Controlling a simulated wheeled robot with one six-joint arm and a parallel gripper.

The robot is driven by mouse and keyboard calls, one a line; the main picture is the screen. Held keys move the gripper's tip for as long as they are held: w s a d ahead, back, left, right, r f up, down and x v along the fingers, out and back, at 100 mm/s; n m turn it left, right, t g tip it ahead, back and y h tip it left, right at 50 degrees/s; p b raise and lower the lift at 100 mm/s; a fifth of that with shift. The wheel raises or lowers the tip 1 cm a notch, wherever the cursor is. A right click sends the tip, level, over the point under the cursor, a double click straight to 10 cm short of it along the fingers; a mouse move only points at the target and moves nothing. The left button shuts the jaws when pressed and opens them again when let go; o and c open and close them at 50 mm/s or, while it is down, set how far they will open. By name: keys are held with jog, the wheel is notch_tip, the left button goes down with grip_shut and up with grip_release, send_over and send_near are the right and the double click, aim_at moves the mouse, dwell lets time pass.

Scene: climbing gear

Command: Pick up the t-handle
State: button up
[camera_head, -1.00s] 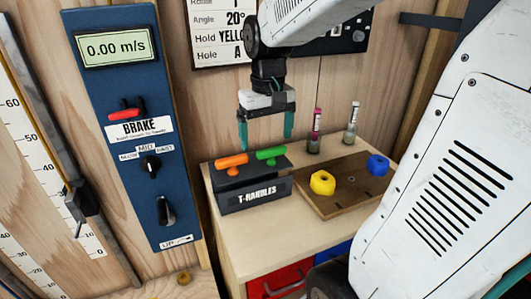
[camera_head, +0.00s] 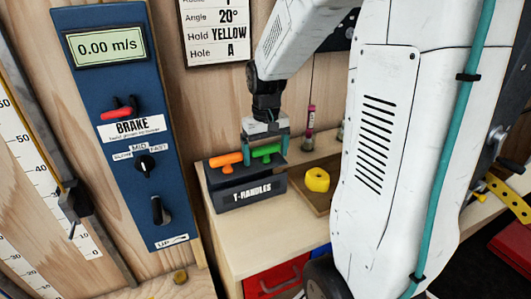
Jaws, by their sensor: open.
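Two T-handles, one orange (camera_head: 226,160) and one green (camera_head: 266,151), sit in a black holder (camera_head: 247,193) labelled T-HANDLES on the wooden bench. My gripper (camera_head: 265,158) is open and points down at the green T-handle. Its teal fingers stand on either side of the green bar, near its ends or just behind it; I cannot tell whether they touch it. The orange T-handle is just left of the fingers and clear of them.
A blue brake panel (camera_head: 125,200) is on the left wall. My arm covers the bench's right side.

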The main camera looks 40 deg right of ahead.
jog(key=c, duration=0.9)
jog(key=shift+r, duration=0.15)
notch_tip(320, 180, up, 18)
